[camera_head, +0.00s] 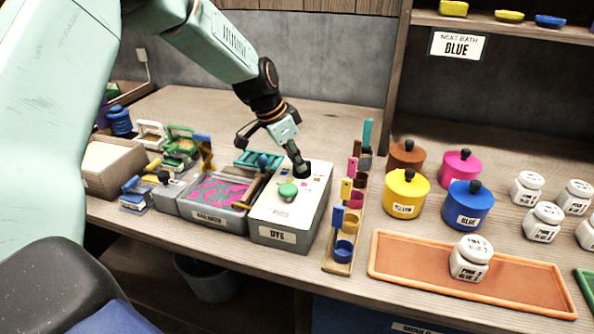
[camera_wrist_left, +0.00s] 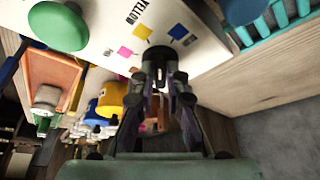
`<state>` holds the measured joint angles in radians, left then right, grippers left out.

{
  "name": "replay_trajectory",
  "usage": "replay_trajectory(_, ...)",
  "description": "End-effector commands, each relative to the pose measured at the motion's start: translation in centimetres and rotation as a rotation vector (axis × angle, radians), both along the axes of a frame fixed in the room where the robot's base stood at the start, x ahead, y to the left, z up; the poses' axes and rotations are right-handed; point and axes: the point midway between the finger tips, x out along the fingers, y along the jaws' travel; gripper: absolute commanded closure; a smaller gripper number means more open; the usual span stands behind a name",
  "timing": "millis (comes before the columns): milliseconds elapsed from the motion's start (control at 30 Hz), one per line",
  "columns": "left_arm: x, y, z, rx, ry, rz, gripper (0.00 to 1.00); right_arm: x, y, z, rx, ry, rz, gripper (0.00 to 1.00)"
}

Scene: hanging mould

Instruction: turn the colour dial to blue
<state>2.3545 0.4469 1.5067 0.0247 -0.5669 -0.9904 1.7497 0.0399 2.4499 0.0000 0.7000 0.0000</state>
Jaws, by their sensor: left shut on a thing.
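The white-topped dye box (camera_head: 262,217) stands on the bench with a label reading DYE on its front. A green round button (camera_head: 288,191) sits on its top; it also shows large in the wrist view (camera_wrist_left: 55,25). The black dial knob (camera_wrist_left: 158,52) stands on the panel amid small colour patches of yellow, magenta and blue (camera_wrist_left: 178,31). My left gripper (camera_wrist_left: 159,80) is shut on the knob, pointing down over the box's back part in the head view (camera_head: 300,166). The knob's pointing direction is hidden by the fingers. My right gripper is not in view.
A sign (camera_head: 458,46) reads NEXT BATH BLUE. A grey bath tray (camera_head: 212,219) with pink and grey contents is left of the box. A wooden rack (camera_head: 338,266) of coloured cups stands close on the right. Lidded pots, including a blue pot (camera_head: 467,207), are further right.

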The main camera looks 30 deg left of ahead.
Motion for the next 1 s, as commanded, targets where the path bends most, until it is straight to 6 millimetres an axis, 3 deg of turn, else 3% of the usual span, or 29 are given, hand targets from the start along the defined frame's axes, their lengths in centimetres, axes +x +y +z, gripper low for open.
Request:
replay_trajectory(100,0.2,0.2,-0.1,0.001,-0.004,-0.102,1.0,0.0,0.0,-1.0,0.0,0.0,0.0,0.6)
replay_trajectory(500,0.5,0.4,0.1,0.003,-0.004,-0.378,1.0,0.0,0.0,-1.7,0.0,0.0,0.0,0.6)
replay_trajectory(1000,0.5,0.4,0.1,0.004,-0.003,-0.481,1.0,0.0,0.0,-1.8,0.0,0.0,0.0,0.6)
